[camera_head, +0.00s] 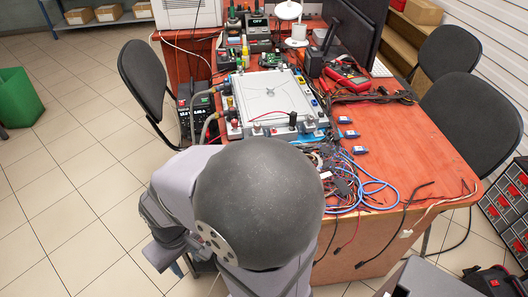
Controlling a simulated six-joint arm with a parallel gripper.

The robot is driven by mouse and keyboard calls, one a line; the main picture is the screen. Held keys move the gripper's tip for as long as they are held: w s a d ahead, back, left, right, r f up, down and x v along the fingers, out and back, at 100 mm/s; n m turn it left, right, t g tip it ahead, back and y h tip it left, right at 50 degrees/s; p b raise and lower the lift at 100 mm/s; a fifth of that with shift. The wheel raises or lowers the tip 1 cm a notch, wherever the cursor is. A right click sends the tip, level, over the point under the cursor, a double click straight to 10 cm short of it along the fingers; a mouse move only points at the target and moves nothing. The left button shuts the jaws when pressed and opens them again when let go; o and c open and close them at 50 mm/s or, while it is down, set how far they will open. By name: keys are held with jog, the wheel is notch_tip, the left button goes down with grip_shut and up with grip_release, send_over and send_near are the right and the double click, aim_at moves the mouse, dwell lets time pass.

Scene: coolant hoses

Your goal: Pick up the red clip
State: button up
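A white panel (270,95) with coolant hoses and fittings lies on the red-brown table. Small reddish parts (257,129) sit along its front edge, near a black knob-like part (292,121). They are too small for me to tell which, if any, is the red clip. Two grey hoses (206,122) curve into the panel's left side. My own grey arm, with a large dark round joint, fills the lower middle and hides the table's near left part. I cannot make out my gripper's fingers in this view.
A tangle of blue, black and red cables (365,187) lies right of my arm, some hanging over the table's edge. A red multimeter (347,75) and a monitor (352,32) stand behind. The table's right part is mostly clear. Black chairs (468,120) flank it.

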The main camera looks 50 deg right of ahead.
jog(key=w+d+r+m+t+p, duration=0.1)
jog(key=w+d+r+p, duration=0.15)
jog(key=r+p, duration=1.1)
jog(key=w+d+r+t+p, duration=0.1)
jog(key=w+d+r+p, duration=0.15)
jog(key=r+p, duration=1.1)
jog(key=shift+s+d+f+m+t+h+p, duration=0.1)
jog(key=shift+s+d+f+m+h+p, duration=0.5)
jog(key=shift+s+d+f+m, duration=1.9)
jog(key=shift+s+d+f+n+t+h+p, duration=0.2)
jog(key=shift+d+f+p, duration=0.85)
jog(key=shift+d, duration=3.3)
jog(key=shift+s+d+f+m+h+p, duration=0.9)
jog(key=shift+d+f, duration=1.05)
jog(key=shift+d, duration=1.5)
jog(key=shift+s+y, duration=0.2)
jog(key=shift+y, duration=0.1)
